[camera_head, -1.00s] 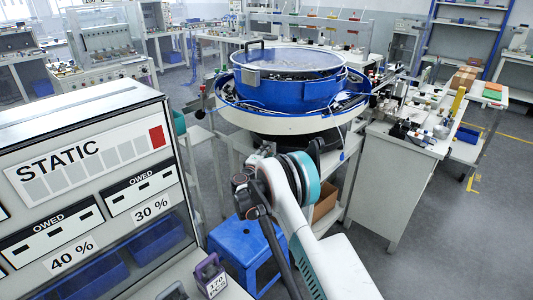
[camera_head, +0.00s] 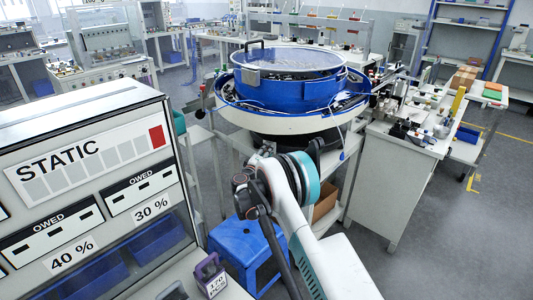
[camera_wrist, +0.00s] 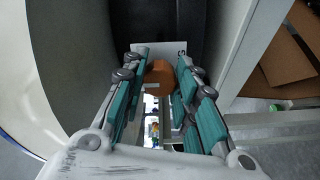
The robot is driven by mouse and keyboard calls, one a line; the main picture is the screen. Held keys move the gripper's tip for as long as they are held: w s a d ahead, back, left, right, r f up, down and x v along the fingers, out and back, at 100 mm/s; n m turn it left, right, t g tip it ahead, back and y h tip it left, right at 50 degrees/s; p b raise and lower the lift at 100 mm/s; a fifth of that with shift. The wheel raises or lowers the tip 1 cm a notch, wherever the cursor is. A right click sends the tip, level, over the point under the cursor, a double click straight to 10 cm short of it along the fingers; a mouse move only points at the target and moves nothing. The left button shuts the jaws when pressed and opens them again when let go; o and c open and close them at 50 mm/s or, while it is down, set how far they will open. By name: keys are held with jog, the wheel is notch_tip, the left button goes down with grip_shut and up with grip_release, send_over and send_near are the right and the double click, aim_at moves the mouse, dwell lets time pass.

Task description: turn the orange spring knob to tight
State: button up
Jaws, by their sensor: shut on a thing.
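The orange spring knob (camera_wrist: 159,73) shows in the wrist view, between the two teal fingers of my gripper (camera_wrist: 158,82). The fingers are closed on its left and right sides. The knob sits in front of a light plate (camera_wrist: 160,48) with a small dark marking at its upper right. The knob's setting cannot be read. In the head view my arm reaches under the blue bowl feeder (camera_head: 290,90); the knob and fingertips are hidden there.
A blue stool (camera_head: 240,240) stands below the arm. A grey panel cabinet (camera_head: 90,130) is at left.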

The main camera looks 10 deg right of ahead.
jog(key=o, duration=1)
jog(key=shift+o, duration=0.2)
jog(key=v, duration=1.2)
